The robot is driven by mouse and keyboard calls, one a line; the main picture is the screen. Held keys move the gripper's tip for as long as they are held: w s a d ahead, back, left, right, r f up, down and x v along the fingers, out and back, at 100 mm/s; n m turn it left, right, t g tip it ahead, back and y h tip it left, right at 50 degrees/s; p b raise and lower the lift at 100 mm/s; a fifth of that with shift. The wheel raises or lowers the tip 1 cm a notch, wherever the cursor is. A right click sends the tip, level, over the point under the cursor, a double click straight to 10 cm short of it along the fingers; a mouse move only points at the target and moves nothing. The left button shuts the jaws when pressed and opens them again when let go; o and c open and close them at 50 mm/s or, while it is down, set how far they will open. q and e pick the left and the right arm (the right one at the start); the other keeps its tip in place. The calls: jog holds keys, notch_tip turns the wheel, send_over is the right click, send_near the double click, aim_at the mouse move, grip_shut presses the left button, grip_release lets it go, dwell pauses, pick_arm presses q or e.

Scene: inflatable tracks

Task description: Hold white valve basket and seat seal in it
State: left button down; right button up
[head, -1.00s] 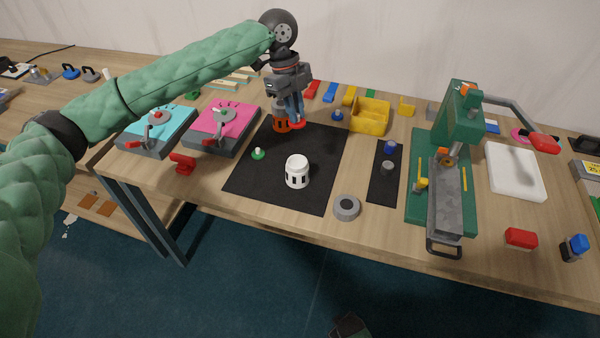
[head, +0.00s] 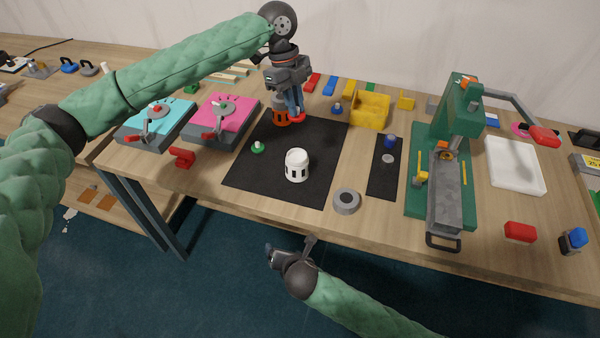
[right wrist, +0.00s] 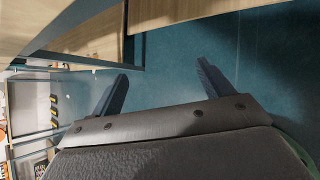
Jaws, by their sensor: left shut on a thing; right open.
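The white valve basket (head: 297,166), a cylinder with dark slots, stands upright on the black mat (head: 268,182). A green seal (head: 258,148) with a pale knob lies to its left. My left gripper (head: 297,112) is shut at the mat's back edge on what looks like a red seal (head: 299,119); its fingers hide most of it. An orange basket (head: 280,117) stands beside the fingers, partly hidden. My right gripper (head: 290,244) is open and empty, in front of the table's front edge; its spread fingers show in the right wrist view (right wrist: 162,70).
A grey ring (head: 346,201) lies right of the mat. A narrow dark mat (head: 384,182) and a green press (head: 458,120) stand farther right. A yellow bin (head: 370,110) is behind. Pink (head: 228,112) and cyan (head: 165,118) fixtures stand at left. Bare wood lies along the front.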

jog(key=s+a+r+n+y, duration=0.1)
jog(key=s+a+r+n, duration=0.1)
jog(key=s+r+n, duration=0.4)
jog(key=m+t+h, duration=0.3)
jog(key=t+h, duration=0.1)
jog(key=t, duration=0.1)
send_near(296, 152)
jog(key=shift+n+y, duration=0.3)
jog(key=x, duration=0.9)
jog(key=shift+w+d, duration=0.1)
jog(key=shift+d, duration=0.15)
jog(key=shift+c, duration=0.5)
jog(key=c, duration=1)
